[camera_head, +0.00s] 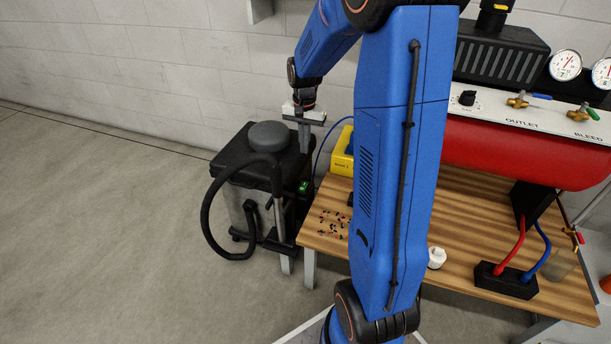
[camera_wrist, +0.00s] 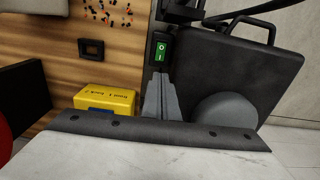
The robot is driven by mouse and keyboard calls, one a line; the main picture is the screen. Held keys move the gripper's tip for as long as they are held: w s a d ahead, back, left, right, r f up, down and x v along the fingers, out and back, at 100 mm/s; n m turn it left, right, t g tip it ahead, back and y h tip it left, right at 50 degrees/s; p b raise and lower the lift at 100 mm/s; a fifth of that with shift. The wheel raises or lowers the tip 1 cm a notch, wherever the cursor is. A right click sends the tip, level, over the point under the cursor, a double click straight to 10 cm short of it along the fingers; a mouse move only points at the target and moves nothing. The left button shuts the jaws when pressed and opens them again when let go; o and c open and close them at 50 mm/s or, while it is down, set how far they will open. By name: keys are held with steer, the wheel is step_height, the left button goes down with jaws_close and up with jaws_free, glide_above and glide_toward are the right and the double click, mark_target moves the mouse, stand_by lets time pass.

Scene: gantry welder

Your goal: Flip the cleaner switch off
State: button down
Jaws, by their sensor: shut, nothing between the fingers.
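The cleaner (camera_head: 240,165) is a dark boxy machine with a round grey cap and a black hose, standing on the floor at the table's left end. Its lid and grey cap also show in the wrist view (camera_wrist: 262,62). The cleaner switch (camera_wrist: 161,50) is a green rocker marked O and I in a black housing; it shows small in the head view (camera_head: 304,187). Which side of the rocker is pressed is not clear. My gripper (camera_wrist: 160,78) is shut and empty, its fingertips appearing just below the switch in the wrist view. In the head view my gripper (camera_head: 304,148) hangs above the cleaner's right side.
A yellow box (camera_wrist: 105,99) stands on the wooden table (camera_head: 470,225) near my fingers. Small dark and orange bits (camera_wrist: 110,14) lie on the tabletop. A red tank (camera_head: 520,150) with gauges and valves stands at right. Open floor lies left of the cleaner.

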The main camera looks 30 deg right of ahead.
mark_target(303, 187)
steer(key=shift+w+d+f, duration=0.3)
steer(key=shift+d+f, duration=0.05)
steer(key=shift+f, duration=0.1)
step_height(303, 187, down, 14)
stand_by(0.7)
stand_by(0.3)
steer(key=shift+d+f, duration=0.1)
steer(key=shift+f, duration=0.1)
steer(key=shift+r, duration=0.1)
